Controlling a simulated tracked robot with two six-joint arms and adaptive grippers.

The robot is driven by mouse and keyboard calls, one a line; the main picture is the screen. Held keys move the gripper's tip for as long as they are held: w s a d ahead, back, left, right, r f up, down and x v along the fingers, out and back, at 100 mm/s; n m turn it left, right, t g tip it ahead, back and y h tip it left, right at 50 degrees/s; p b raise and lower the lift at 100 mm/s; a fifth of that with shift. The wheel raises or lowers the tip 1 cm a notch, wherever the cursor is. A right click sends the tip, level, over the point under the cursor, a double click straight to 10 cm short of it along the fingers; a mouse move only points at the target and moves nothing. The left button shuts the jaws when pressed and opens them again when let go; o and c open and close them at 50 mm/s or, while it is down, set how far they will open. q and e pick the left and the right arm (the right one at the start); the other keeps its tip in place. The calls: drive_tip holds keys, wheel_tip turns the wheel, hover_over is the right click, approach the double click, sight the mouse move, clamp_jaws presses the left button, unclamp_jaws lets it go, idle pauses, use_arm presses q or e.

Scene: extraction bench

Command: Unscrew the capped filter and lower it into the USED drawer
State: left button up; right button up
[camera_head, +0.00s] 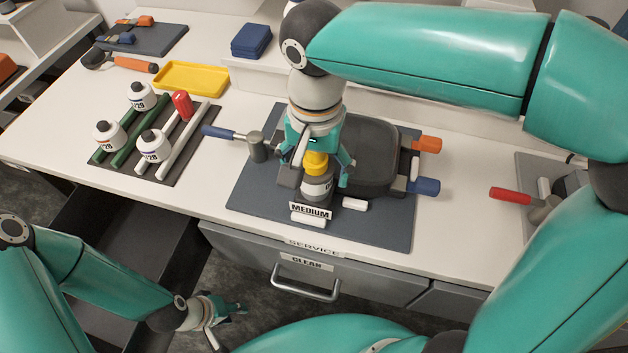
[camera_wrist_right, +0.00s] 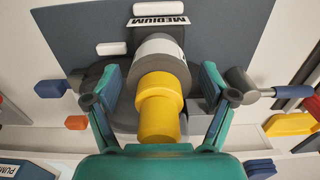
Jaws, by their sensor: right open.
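In the right wrist view the filter (camera_wrist_right: 160,48) and cap (camera_wrist_right: 161,105) lie between my spread fingers. My right gripper (camera_wrist_right: 161,88) is open around the capped filter, with a visible gap on both sides; it also shows in the head view (camera_head: 322,170). My left gripper (camera_head: 226,322) is open and empty, low in front of the bench. A dark drawer (camera_head: 186,258) stands open at left; no USED label is readable.
A closed drawer with a CLEAN label (camera_head: 307,263) is below the bench front. A lever with a blue grip (camera_head: 222,132) is left of the filter. Orange (camera_head: 427,144) and blue (camera_head: 424,186) handles project at right.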

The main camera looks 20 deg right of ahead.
drive_tip(key=shift+f, duration=0.35)
drive_tip(key=m, duration=0.3)
drive_tip(key=shift+m, duration=0.3)
drive_tip(key=m, duration=1.1)
drive_tip(key=shift+b, duration=0.3)
